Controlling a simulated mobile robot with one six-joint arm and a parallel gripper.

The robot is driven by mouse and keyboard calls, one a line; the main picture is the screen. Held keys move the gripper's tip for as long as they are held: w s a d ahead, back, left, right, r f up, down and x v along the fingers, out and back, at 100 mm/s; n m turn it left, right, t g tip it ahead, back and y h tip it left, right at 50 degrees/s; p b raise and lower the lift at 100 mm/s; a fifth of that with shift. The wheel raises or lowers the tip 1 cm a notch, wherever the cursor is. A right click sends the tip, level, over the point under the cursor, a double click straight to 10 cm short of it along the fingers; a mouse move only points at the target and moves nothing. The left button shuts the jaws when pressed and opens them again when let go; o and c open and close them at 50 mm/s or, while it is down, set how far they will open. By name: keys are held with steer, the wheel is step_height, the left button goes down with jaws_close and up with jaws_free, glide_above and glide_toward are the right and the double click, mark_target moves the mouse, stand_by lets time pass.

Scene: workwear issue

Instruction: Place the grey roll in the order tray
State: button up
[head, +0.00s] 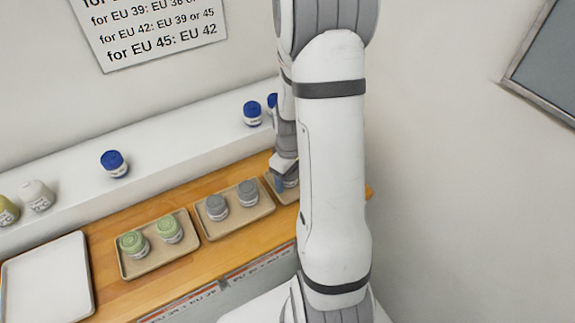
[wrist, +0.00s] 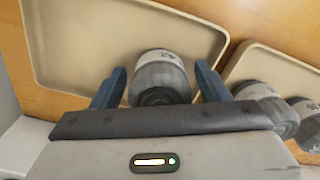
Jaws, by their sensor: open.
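My gripper (wrist: 159,82) is open, with its blue fingers on either side of a dark grey roll (wrist: 160,72) with a pale label, and small gaps show beside it. That roll stands in a beige tray (wrist: 75,55). In the head view my gripper (head: 280,183) is over this right-hand tray, mostly hidden behind my arm. Two more grey rolls, a left one (head: 217,207) and a right one (head: 247,193), stand in the neighbouring beige tray (head: 238,222). An empty white tray (head: 48,280) lies at the far left; no label shows which tray is the order tray.
A beige tray (head: 160,262) with two green rolls (head: 133,243) lies between the white tray and the grey rolls. Blue-topped jars (head: 114,163) and paler jars (head: 37,195) stand on a white ledge behind the wooden counter (head: 110,295). A sign (head: 150,30) hangs above.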

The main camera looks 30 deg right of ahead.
step_height(320, 180, up, 12)
steer(key=shift+f+b, duration=0.25)
steer(key=shift+b, duration=0.05)
steer(key=shift+a+r, duration=0.15)
steer(key=shift+r, duration=0.2)
steer(key=s+a+r+m+t, duration=0.3)
steer(key=s+a+r+m, duration=0.1)
steer(key=s+a+r, duration=0.6)
steer(key=s+a, duration=0.2)
steer(key=shift+s+m, duration=0.3)
steer(key=shift+m, duration=0.1)
